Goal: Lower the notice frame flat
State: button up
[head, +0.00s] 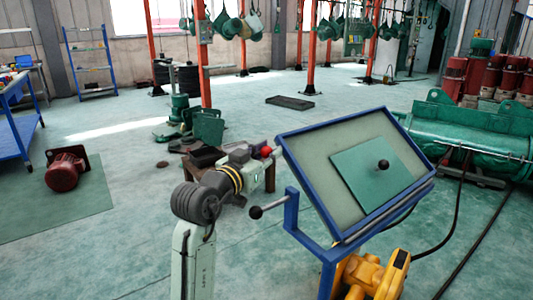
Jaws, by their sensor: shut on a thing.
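The notice frame (340,236) is a blue-rimmed tray-like board with a grey-green face, tilted steeply up on a blue bracket at centre right. A green plate (365,178) with a black knob (383,164) lies on its face. A lever with a black ball end (255,212) sticks out left of the bracket. My gripper (268,154) is at the frame's upper left edge, shut on it. A small red part shows at the fingertips, and the exact contact is too small to make out.
A yellow machine (376,274) stands below the frame. A green drum machine (470,140) is behind it on the right, with black cables on the floor. A low stand with green parts (208,126) is behind my arm.

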jog(key=shift+a, duration=0.15)
grip_shut()
jog(key=w+a+f+n+g, duration=0.1)
jog(key=w+f+n, duration=0.1)
jog(key=f, duration=0.6)
jog(key=w+a+f+n+g+p, duration=0.1)
jog(key=f+n, duration=0.3)
jog(key=f, duration=0.4)
jog(key=shift+w+a+g+y, duration=0.3)
jog(key=shift+w+a+y, duration=0.1)
jog(key=shift+w+a, duration=0.35)
jog(key=shift+f, duration=0.15)
jog(key=o, duration=0.9)
grip_release()
jog(key=shift+o, duration=0.8)
jog(key=shift+d, duration=0.1)
